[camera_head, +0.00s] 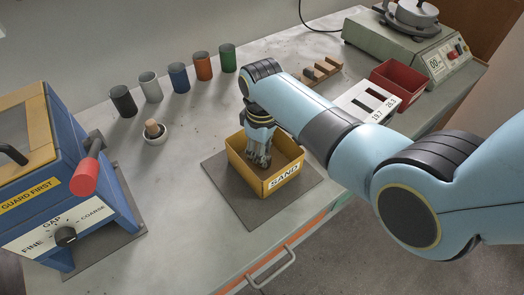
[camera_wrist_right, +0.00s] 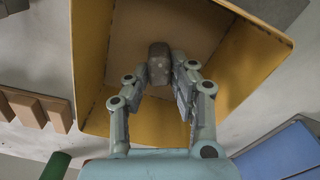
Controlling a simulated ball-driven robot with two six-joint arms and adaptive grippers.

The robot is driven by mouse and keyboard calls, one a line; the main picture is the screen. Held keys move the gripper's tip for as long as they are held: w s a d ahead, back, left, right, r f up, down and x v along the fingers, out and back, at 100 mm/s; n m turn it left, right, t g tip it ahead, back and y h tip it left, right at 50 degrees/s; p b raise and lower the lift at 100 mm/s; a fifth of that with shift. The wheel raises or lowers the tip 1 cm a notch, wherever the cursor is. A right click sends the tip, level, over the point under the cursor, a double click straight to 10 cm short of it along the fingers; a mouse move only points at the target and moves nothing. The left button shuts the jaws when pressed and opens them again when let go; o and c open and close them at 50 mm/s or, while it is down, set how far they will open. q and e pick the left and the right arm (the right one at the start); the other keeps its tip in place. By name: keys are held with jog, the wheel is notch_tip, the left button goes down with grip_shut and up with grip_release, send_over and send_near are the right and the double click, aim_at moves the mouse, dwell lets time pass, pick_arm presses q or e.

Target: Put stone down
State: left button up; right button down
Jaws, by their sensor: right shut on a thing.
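The box's yellow wall (camera_wrist_right: 89,60) and tan inner floor surround the stone in that view. I cannot tell whether the stone touches the floor. In the head view the stone is hidden by the fingers. My left gripper is not in view.
The box stands on a dark mat (camera_head: 237,203) near the bench's front edge. A blue machine (camera_head: 95,215) with a red handle stands left. A red bin (camera_head: 398,82) and grey device (camera_head: 420,55) stand right.

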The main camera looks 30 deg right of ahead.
jog(key=shift+f, duration=0.15)
jog(key=c, duration=1.1)
grip_release()
jog(key=shift+r, duration=0.6)
notch_tip(320, 180, up, 11)
jog(key=shift+r+p, duration=0.1)
jog(key=shift+p, duration=0.45)
